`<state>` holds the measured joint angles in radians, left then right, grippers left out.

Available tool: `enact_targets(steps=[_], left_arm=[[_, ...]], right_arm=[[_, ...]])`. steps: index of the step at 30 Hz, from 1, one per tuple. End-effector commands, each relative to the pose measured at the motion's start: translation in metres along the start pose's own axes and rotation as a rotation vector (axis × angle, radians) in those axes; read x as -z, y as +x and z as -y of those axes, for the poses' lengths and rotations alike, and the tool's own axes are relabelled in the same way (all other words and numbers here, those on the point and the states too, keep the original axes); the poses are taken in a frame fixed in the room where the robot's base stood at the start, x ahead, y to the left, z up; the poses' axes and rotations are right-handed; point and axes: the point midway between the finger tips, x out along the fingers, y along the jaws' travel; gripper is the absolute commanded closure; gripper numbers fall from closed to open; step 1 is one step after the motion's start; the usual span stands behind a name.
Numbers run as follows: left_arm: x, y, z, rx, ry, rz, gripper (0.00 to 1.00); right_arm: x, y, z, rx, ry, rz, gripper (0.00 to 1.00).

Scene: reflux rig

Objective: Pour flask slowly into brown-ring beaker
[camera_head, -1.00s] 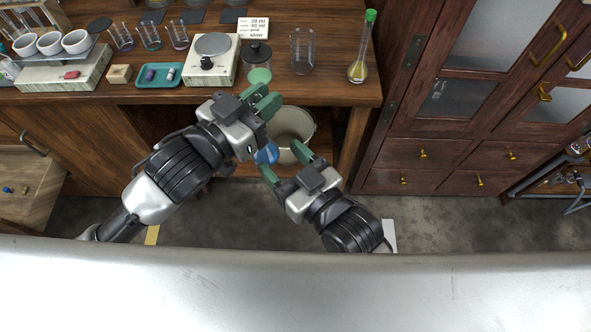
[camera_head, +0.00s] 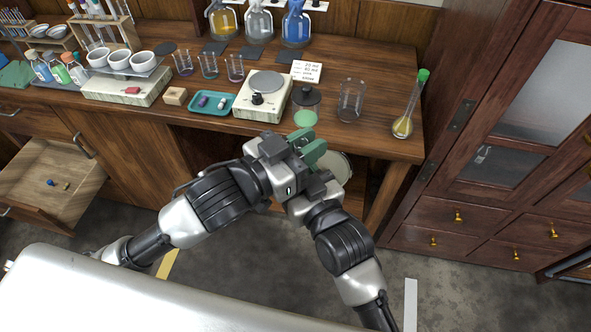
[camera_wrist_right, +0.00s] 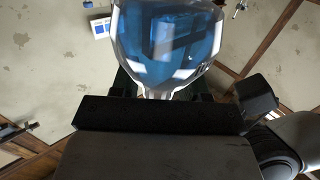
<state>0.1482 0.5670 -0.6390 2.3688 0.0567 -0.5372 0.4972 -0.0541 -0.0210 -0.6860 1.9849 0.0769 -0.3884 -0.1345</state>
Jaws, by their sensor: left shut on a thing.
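A clear round glass flask (camera_wrist_right: 165,40) with blue liquid fills the upper middle of the right wrist view, its narrow neck toward my right gripper. My right gripper (camera_wrist_right: 162,92) is close beside the left one. Its dark fingers show on both sides of the neck, but whether they touch it cannot be told. The brown-ring beaker (camera_head: 307,96) stands near the bench's front edge, with light green at its lower end.
A hotplate (camera_head: 262,97) stands left of the beaker; an empty glass beaker (camera_head: 352,100) and a green-capped flask of yellow liquid (camera_head: 403,124) stand to its right. A card (camera_head: 307,71) is behind. An open drawer (camera_head: 50,180) juts out at left.

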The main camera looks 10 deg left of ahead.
Motion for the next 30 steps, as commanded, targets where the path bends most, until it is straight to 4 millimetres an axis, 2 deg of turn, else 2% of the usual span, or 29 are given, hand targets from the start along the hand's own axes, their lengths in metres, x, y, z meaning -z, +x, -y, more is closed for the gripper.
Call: enact_targets(steps=[1, 7, 8, 9, 11, 15, 24, 30], left_arm=[[0.000, 0.000, 0.000, 0.000, 0.000, -0.001, 1.00], [0.001, 0.000, 0.000, 0.000, 0.000, -0.002, 1.00], [0.001, 0.000, 0.000, 0.000, 0.000, -0.002, 1.00], [0.001, 0.000, 0.000, 0.000, 0.000, -0.002, 0.79], [0.001, 0.000, 0.000, 0.000, 0.000, -0.002, 0.70], [0.001, 0.000, 0.000, 0.000, 0.000, -0.002, 0.50], [0.002, 0.000, 0.000, 0.000, 0.000, -0.002, 0.50], [0.024, 0.001, 0.000, 0.000, 0.003, -0.007, 0.50]], right_arm=[[0.000, 0.000, 0.000, 0.000, 0.000, 0.000, 0.62], [0.000, 0.000, 0.001, 0.002, 0.001, 0.000, 0.93], [0.000, 0.000, 0.001, 0.002, 0.001, 0.000, 0.93], [0.001, 0.000, 0.001, 0.002, 0.002, -0.001, 0.94], [0.001, 0.000, 0.001, 0.002, 0.002, -0.001, 1.00], [0.001, 0.000, 0.001, 0.001, 0.001, -0.001, 1.00], [0.001, 0.000, 0.000, 0.000, 0.000, -0.001, 1.00], [0.001, 0.000, 0.000, 0.000, 0.000, -0.001, 1.00]])
